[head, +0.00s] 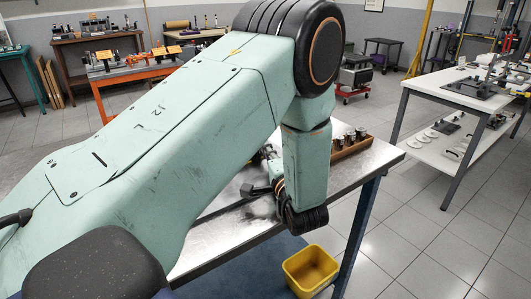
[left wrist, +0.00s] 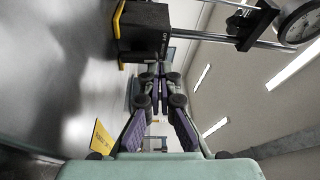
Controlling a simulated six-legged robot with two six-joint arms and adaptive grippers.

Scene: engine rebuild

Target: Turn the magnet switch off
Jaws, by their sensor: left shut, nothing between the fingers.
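In the left wrist view the magnetic base (left wrist: 145,28) is a black block with yellow edging and pale lettering that seems to include "OFF". It stands at the top of the picture. I cannot tell the switch's position. A metal rod and a round dial gauge (left wrist: 300,20) show to its right. My left gripper (left wrist: 158,78) is shut and empty, its fingers pointing toward the middle of the picture, just below the block and apparently apart from it. In the head view my left arm hides much of the work area, and the fingers are not clear there. My right gripper is not in view.
The metal workbench (head: 230,232) carries a wooden tray (head: 352,149) of metal parts at its far right. A yellow bin (head: 310,268) sits below the front edge. A white table (head: 440,88) stands at the right. A yellow card (left wrist: 101,137) shows at lower left in the wrist view.

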